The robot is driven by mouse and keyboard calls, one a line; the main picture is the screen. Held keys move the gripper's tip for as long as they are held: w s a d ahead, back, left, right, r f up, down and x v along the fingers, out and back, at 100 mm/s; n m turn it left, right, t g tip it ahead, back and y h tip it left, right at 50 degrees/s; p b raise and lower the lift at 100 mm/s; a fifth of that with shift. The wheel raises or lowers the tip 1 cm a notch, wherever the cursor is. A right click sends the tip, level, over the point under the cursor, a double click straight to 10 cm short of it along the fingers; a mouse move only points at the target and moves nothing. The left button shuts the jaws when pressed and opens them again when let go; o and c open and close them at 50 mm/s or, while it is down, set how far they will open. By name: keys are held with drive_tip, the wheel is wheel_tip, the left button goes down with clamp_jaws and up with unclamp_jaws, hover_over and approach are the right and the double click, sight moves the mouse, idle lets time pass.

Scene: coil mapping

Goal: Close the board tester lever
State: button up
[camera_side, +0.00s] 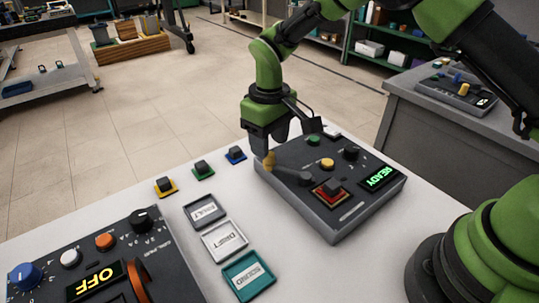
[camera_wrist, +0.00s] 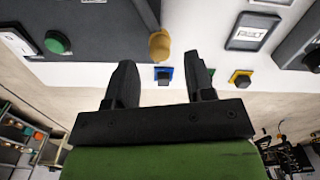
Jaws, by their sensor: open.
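The board tester (camera_side: 330,215) is a dark grey box on the right of the white table, its green display reading READY. Its lever (camera_side: 292,174) has a dark arm reaching to a tan knob (camera_side: 269,160) at the box's left edge. A red-framed socket with a dark piece in it (camera_side: 331,190) sits on the top face. My gripper (camera_side: 266,148) points down over the knob, very close to it. In the wrist view my gripper (camera_wrist: 160,72) is open, and the tan knob (camera_wrist: 159,46) shows just beyond and between the fingertips. Whether they touch cannot be told.
Yellow (camera_side: 165,187), green (camera_side: 203,169) and blue (camera_side: 236,155) based pieces stand left of the tester. Grey (camera_side: 190,214), white (camera_side: 205,241) and teal (camera_side: 235,284) trays lie in front. Another control box (camera_side: 120,245) showing OFF fills the lower left.

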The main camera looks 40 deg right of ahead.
drive_tip(key=shift+f, duration=2.2)
clamp_jaws()
